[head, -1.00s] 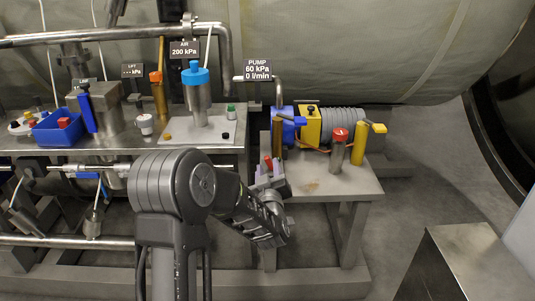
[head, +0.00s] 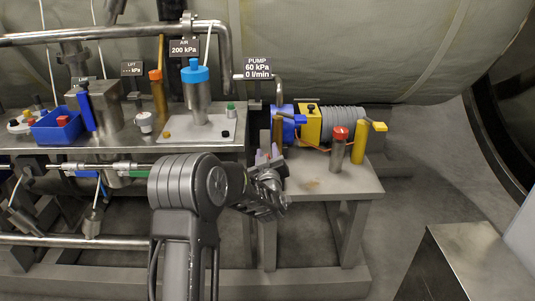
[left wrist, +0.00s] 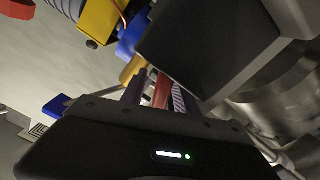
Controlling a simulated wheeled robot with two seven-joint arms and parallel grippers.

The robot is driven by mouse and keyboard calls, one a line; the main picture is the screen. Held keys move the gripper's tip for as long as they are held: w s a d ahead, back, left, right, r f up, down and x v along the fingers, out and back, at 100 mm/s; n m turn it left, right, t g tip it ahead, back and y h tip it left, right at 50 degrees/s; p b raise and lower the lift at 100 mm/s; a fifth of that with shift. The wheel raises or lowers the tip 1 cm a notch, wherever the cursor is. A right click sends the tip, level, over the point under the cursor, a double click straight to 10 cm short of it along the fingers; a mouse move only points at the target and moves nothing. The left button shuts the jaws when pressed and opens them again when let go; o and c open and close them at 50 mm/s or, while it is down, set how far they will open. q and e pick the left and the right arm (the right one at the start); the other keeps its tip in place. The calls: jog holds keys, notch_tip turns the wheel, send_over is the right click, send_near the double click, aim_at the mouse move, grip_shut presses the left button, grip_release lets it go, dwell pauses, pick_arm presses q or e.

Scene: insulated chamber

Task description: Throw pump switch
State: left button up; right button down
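My left gripper (head: 267,156) is at the left edge of the small pump table, its pale purple fingers pointing away from me. A small red part, likely the pump switch lever, lies between the fingers in the left wrist view (left wrist: 161,91). The fingers sit close on both sides of it, but I cannot tell whether they grip it. The gripper and arm hide its base. The pump (head: 340,121), with blue, yellow and grey ribbed parts, is just behind. The PUMP sign (head: 257,68) reads 60 kPa and 0 l/min. My right gripper is not in view.
A red-capped grey cylinder (head: 339,150) and a yellow post (head: 360,143) stand on the pump table (head: 325,186). The steel bench (head: 90,141) at left carries a blue bin (head: 56,128) and a blue-capped cylinder (head: 197,95). Floor at right is clear before a metal box (head: 465,260).

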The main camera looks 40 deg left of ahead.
pick_arm(q)
jog(key=shift+c, duration=0.6)
grip_shut()
jog(key=shift+d, duration=0.1)
jog(key=m, duration=0.1)
jog(key=m+p, duration=0.1)
jog(key=m, duration=0.1)
jog(key=w+d+m, duration=0.1)
jog(key=m, duration=0.1)
jog(key=shift+d+r, duration=0.1)
jog(key=shift+r, duration=0.15)
jog(key=m, duration=0.1)
jog(key=m+p, duration=0.1)
jog(key=m, duration=0.1)
jog(key=shift+w+d+f, duration=0.1)
jog(key=shift+w+d, duration=0.2)
jog(key=shift+d, duration=0.05)
jog(key=shift+w+d+f+m+p, duration=0.1)
jog(key=shift+m+p, duration=0.15)
jog(key=shift+m, duration=0.25)
jog(key=shift+w+d+f+m+p, duration=0.1)
jog(key=shift+m+p, duration=0.1)
jog(key=shift+m, duration=0.3)
